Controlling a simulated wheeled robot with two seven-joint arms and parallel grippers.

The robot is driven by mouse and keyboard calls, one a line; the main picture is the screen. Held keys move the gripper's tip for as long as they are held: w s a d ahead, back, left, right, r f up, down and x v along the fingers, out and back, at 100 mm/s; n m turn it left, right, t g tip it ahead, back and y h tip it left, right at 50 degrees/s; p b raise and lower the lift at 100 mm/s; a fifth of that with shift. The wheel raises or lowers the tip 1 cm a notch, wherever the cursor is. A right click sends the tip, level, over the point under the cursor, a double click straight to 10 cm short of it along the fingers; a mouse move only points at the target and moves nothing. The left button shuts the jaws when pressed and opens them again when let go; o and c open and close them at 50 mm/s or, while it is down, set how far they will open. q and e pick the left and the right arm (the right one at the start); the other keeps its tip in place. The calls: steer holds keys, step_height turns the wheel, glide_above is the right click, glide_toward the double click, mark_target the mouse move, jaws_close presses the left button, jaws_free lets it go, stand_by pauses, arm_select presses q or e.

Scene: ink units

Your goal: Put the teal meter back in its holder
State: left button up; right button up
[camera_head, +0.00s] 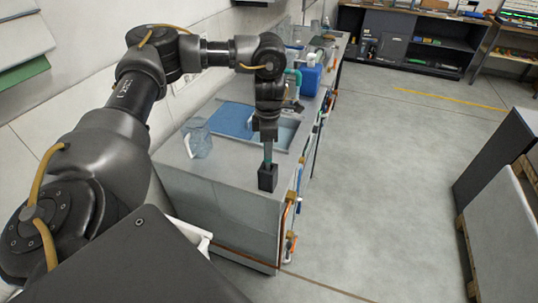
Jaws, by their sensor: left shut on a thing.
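My left gripper (266,133) points down above the near end of the grey counter (225,178). It is shut on the teal meter (268,152), a slim upright piece showing below the fingers. The black holder (268,177) stands on the counter near its right edge. The meter's lower end meets the top of the holder in this view; I cannot tell how deep it sits inside. The upper part of the meter is hidden by the gripper. My right gripper is not in view.
A blue container (310,80) stands farther back. Pipes run along the counter's right side. The floor (400,180) to the right is open.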

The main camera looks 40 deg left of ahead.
arm_select(q)
steer(key=shift+f, duration=2.3)
steer(key=o, duration=1)
step_height(320, 180, up, 12)
steer(key=shift+r, duration=0.15)
